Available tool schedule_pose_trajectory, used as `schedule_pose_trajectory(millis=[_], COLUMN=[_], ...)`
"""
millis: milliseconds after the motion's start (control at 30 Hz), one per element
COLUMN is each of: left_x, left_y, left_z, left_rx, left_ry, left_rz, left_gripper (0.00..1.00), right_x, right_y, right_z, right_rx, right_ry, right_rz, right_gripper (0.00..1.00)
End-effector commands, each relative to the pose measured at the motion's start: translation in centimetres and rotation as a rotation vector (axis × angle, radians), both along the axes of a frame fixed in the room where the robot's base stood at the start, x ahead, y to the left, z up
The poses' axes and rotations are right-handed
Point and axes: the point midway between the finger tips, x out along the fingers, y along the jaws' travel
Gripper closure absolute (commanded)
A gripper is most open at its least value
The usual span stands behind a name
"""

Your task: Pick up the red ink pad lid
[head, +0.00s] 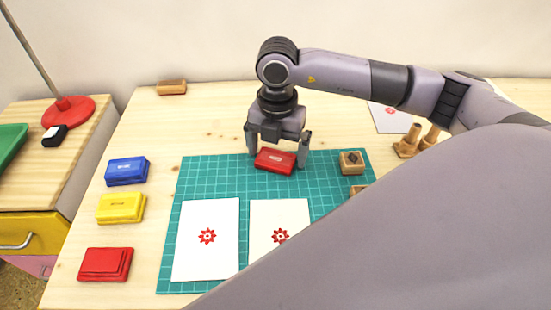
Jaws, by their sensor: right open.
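The red ink pad lid (275,161), with a small pale label on top, lies on the back part of the green cutting mat (182,262). My right gripper (278,155) is open directly over it, pointing down, with one finger at each side of the lid. I cannot tell whether the fingers touch it. The red ink pad (105,264) sits at the front left of the table, with no label showing on its top. My left gripper is out of view.
A blue ink pad (127,171) and a yellow ink pad (121,208) stand left of the mat. Two white cards (206,262) (292,213) with red flower prints lie on it. A wooden stamp block (351,163) is right of the lid. My arm hides the front right.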

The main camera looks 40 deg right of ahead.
Motion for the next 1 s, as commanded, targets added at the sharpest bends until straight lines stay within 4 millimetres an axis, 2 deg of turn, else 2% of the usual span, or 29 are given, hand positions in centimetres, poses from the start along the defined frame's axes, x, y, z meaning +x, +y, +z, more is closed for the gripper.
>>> schedule_pose_trajectory(millis=[233,267,300,400,767,867,1000], left_x=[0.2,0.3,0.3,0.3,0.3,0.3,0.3], left_y=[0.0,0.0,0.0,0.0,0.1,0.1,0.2], left_z=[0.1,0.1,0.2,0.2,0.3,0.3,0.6], left_rx=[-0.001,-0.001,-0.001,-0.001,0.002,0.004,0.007], left_ry=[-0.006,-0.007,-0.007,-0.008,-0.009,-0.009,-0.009], left_rz=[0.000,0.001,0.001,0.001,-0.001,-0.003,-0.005], left_gripper=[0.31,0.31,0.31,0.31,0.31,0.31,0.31], right_x=[0.0,0.0,0.0,0.0,0.0,0.0,0.1], right_y=[0.0,0.0,0.0,0.0,0.0,0.0,0.0], right_z=[-0.3,-0.3,-0.3,-0.2,0.1,0.8,2.8], right_rx=[0.001,0.001,0.001,0.000,0.001,0.001,0.001], right_ry=[-0.001,-0.001,-0.001,0.000,-0.002,-0.002,-0.005], right_rz=[0.000,0.000,0.000,0.000,0.000,0.001,0.001], right_gripper=[0.00,0.06,0.20,0.46,0.46,0.46,0.46])
